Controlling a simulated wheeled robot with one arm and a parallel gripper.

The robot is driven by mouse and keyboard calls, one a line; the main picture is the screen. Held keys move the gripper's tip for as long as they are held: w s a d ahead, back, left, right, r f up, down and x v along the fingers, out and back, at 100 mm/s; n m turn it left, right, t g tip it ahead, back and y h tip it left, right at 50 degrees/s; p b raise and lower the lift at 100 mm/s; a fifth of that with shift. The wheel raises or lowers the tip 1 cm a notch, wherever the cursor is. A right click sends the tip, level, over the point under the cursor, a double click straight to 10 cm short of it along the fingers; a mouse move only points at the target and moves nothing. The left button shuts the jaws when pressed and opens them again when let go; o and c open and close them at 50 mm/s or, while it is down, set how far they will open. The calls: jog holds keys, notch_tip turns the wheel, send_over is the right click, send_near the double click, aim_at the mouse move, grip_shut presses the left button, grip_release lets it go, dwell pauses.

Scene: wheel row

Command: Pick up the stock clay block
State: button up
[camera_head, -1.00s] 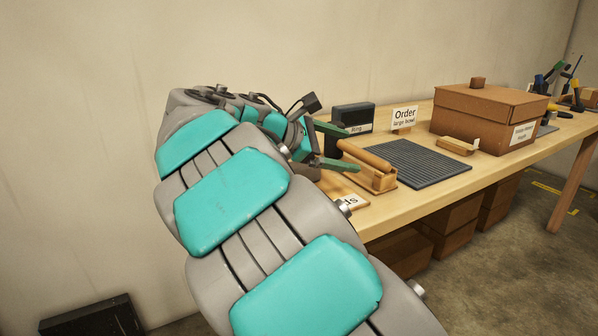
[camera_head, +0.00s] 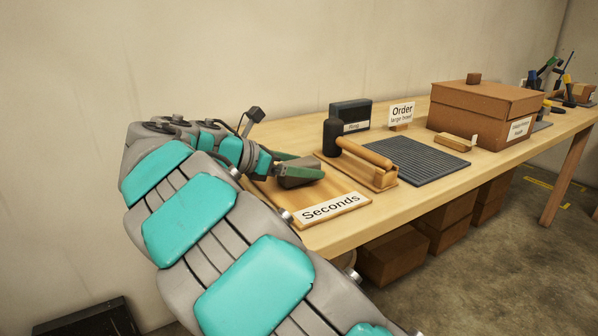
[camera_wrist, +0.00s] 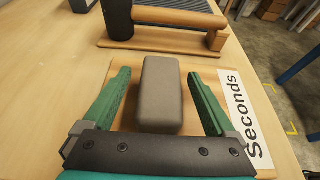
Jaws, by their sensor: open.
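A grey block (camera_wrist: 160,93), which looks like the stock clay block, lies on a wooden board (camera_head: 338,205) labelled "Seconds". In the wrist view it sits between the two green fingers of my gripper (camera_wrist: 160,100), with a gap on each side. My gripper is open. In the head view the grey block (camera_head: 300,175) shows between the fingers of my gripper (camera_head: 300,170), low over the board at the table's left end. The arm hides part of the board there.
A dark-headed mallet (camera_head: 362,151) rests on a wooden stand just beyond the board. A dark ribbed mat (camera_head: 420,160), a black box (camera_head: 350,114), an "Order" sign (camera_head: 401,114) and a brown lidded box (camera_head: 485,112) stand farther along the table.

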jog(key=x, duration=0.2)
jog(key=shift+w+d+f, duration=0.1)
jog(key=shift+w+d, duration=0.1)
jog(key=shift+d, duration=0.1)
grip_shut()
dwell(0.5)
